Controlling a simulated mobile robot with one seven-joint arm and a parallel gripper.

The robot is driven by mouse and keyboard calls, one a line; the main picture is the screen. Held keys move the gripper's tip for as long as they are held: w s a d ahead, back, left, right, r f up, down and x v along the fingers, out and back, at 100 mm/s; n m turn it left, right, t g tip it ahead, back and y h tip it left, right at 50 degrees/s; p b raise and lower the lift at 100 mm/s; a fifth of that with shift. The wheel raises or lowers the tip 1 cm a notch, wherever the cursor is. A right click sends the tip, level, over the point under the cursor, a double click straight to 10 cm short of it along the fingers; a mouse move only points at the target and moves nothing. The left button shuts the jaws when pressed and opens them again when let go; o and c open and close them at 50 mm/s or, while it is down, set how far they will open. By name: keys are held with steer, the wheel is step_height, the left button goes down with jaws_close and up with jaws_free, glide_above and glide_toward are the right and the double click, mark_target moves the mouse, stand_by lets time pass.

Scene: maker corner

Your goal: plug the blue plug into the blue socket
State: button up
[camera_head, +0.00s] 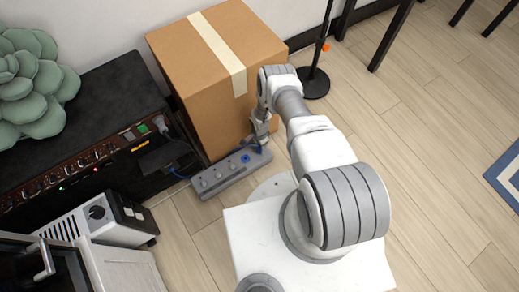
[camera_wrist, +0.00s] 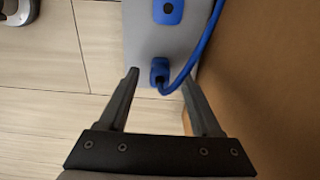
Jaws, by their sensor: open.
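The blue plug (camera_wrist: 158,72) is at the near end of the grey power strip (camera_wrist: 140,35) in the wrist view, with its blue cable curving up to the right. I cannot tell whether the plug is seated in anything or only above the strip. The blue socket (camera_wrist: 168,10), a rounded blue plate with a dark centre, is farther along the strip and looks empty; it also shows in the head view (camera_head: 245,158). My gripper (camera_wrist: 161,80) is open, its two fingers on either side of the plug with gaps visible. In the head view my gripper (camera_head: 259,138) is over the strip's right end.
A cardboard box (camera_head: 190,65) stands close behind the strip (camera_head: 215,184). A black cabinet with knobs (camera_head: 85,150) is to the left, bearing a green plant (camera_head: 40,85). A white-grey device (camera_head: 95,215) is in front. A black stand base (camera_head: 315,85) is behind; floor is clear right.

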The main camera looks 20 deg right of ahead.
steer(key=shift+c, duration=0.2)
jaws_close()
steer(key=shift+r, duration=0.1)
steer(key=shift+r+p, duration=0.45)
steer(key=shift+r, duration=0.15)
steer(key=r, duration=0.1)
steer(key=r+p, duration=0.1)
steer(key=d+r+p, duration=0.1)
steer(key=r, duration=0.1)
steer(key=shift+s, duration=0.25)
steer(key=s+d+r+p, duration=0.2)
steer(key=d, duration=0.2)
steer(key=s+d+r+p, duration=0.2)
steer(key=d+r, duration=0.1)
steer(key=d, duration=0.2)
steer(key=shift+s+d+r, duration=0.25)
steer(key=shift+d+r, duration=0.05)
